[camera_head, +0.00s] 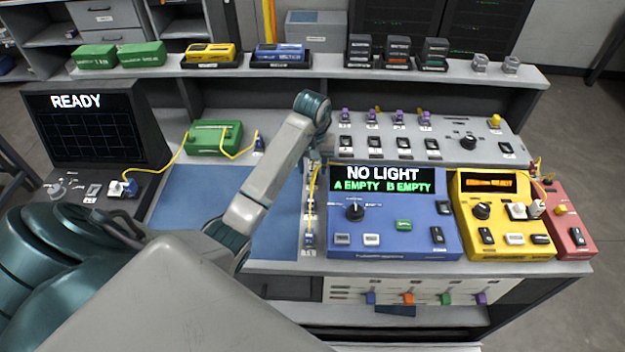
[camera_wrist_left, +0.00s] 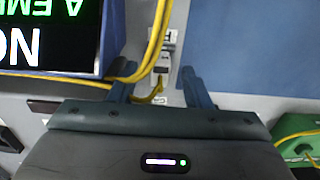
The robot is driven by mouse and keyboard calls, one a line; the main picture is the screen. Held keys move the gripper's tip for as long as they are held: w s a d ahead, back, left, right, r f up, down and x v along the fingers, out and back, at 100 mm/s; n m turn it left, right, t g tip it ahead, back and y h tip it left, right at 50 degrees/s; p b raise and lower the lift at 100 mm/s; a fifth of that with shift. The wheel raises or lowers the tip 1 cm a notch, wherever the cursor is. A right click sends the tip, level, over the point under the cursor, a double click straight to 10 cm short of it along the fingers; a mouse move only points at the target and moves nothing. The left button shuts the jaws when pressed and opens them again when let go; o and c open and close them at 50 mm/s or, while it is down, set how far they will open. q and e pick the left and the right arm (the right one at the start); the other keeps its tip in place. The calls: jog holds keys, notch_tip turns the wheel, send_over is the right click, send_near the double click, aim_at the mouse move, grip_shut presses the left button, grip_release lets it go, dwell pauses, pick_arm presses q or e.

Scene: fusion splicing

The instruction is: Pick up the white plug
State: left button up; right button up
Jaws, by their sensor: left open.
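My left gripper (camera_head: 314,160) points down over the narrow strip between the blue mat and the blue device; the wrist hides most of it. In the left wrist view my left gripper (camera_wrist_left: 160,88) is open, with its fingers on either side of a yellow cable. A small pale grey-white plug (camera_wrist_left: 163,66) with a dark part sits on the strip just beyond the fingertips, untouched as far as I can tell. In the head view I cannot make out this plug clearly. My right gripper is not in view.
The blue device (camera_head: 385,240) with a NO LIGHT screen stands right beside the strip. A yellow device (camera_head: 505,245) and red device (camera_head: 580,235) stand farther right. The blue mat (camera_head: 190,195) has free room. A green box (camera_head: 213,138) with yellow cable lies behind it.

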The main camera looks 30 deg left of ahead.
aim_at(313, 169)
pick_arm(q)
jog(key=shift+f, duration=0.85)
jog(key=shift+r, duration=0.1)
jog(key=shift+c, duration=0.2)
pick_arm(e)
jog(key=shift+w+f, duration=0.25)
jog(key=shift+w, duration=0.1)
pick_arm(q)
jog(key=c, duration=0.7)
grip_shut()
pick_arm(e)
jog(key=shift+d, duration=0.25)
